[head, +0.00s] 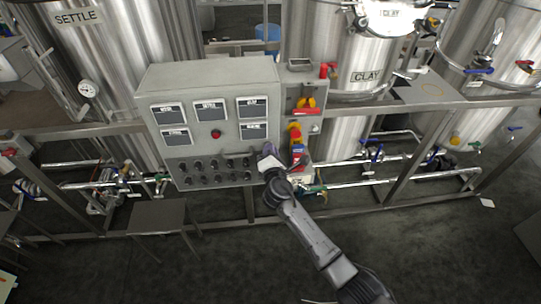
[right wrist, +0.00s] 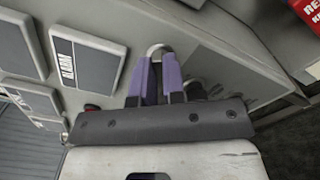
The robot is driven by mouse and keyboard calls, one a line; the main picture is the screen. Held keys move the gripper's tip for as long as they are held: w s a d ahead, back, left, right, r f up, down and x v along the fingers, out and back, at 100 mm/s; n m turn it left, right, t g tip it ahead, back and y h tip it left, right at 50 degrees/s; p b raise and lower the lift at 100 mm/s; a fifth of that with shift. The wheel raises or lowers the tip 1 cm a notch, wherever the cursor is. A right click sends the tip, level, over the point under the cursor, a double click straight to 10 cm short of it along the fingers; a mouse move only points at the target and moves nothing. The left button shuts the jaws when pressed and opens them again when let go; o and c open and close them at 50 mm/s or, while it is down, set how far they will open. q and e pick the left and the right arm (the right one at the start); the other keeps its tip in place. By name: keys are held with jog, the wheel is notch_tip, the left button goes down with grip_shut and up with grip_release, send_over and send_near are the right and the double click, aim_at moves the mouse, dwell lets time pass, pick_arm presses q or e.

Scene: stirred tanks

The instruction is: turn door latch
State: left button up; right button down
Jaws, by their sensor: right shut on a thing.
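My right gripper (head: 266,149) is at the lower right front of a grey control cabinet (head: 208,82). In the right wrist view its two purple fingers (right wrist: 158,66) are closed around a small curved silver piece, which looks like the door latch (right wrist: 156,48), against the cabinet's grey face. Only the rounded top of the latch shows; the fingers and palm hide the rest. In the head view the gripper covers the latch, so its turn angle cannot be told there. My left gripper is not in view.
Labelled displays and rows of dark knobs (head: 213,170) cover the cabinet front. Red and yellow switches (head: 306,104) stand close on its right. Steel tanks (head: 340,50) and pipes (head: 345,182) lie behind and beside. The dark floor (head: 420,245) is open in front at right.

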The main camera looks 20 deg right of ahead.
jog(key=m+b, duration=0.3)
jog(key=m, duration=0.4)
jog(key=shift+f, duration=0.15)
dwell(0.6)
jog(key=c, duration=1.2)
grip_release()
